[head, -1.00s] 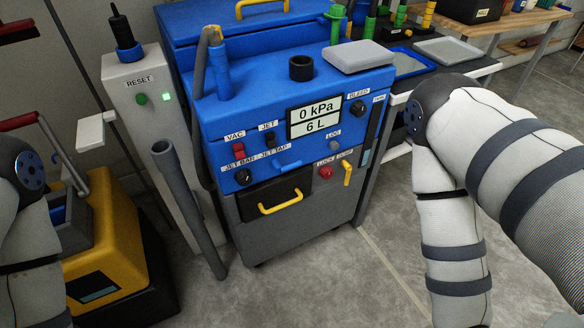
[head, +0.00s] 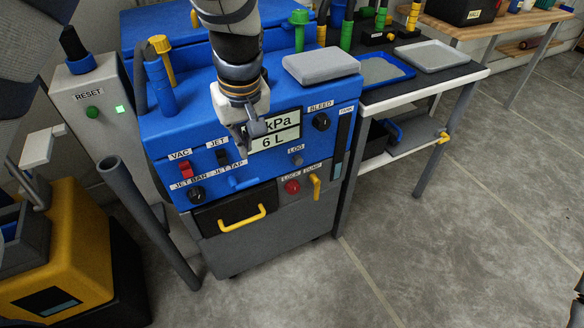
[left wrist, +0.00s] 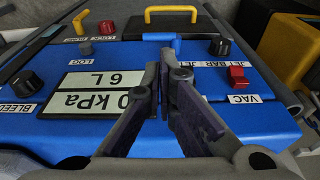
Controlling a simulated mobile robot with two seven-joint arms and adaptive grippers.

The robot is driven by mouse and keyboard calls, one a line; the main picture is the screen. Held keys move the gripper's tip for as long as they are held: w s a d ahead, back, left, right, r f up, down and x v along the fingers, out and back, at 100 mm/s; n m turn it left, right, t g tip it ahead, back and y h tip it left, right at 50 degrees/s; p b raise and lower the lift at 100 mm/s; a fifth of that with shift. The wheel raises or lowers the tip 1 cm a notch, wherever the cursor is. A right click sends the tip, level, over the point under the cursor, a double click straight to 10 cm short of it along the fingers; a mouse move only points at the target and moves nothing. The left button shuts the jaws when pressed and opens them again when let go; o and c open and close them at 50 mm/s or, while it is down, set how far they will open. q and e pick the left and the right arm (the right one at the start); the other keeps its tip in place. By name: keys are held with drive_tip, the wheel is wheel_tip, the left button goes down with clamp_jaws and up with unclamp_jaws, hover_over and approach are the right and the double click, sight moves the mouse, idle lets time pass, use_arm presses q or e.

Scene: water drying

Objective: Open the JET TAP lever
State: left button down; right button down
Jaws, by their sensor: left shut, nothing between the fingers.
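The JET TAP lever (head: 243,184) is a small blue handle on the blue machine's front panel, lying nearly level beside the JET TAP label and above the black drawer. In the left wrist view, which is upside down, part of the lever (left wrist: 177,45) shows just beyond my fingertips. My left gripper (head: 250,148) hangs in front of the panel, over the left part of the display, above the lever in the picture. Its dark fingers are together and empty in the left wrist view (left wrist: 162,62). It appears apart from the lever.
The blue machine (head: 330,88) carries a red VAC switch (head: 185,170), a JET BAR knob (head: 196,195), a BLEED knob (head: 321,121) and a yellow-handled drawer (head: 230,208). A grey pipe (head: 150,225) leans at its left. A side table (head: 440,85) stands right. The floor ahead is clear.

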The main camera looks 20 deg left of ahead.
sight(249, 182)
use_arm(q)
drive_tip(key=shift+w+d+r, duration=0.25)
drive_tip(key=shift+w+r, duration=0.1)
drive_tip(key=shift+r, duration=0.1)
use_arm(e)
drive_tip(key=shift+s, duration=0.1)
use_arm(q)
drive_tip(key=shift+s+f, duration=0.1)
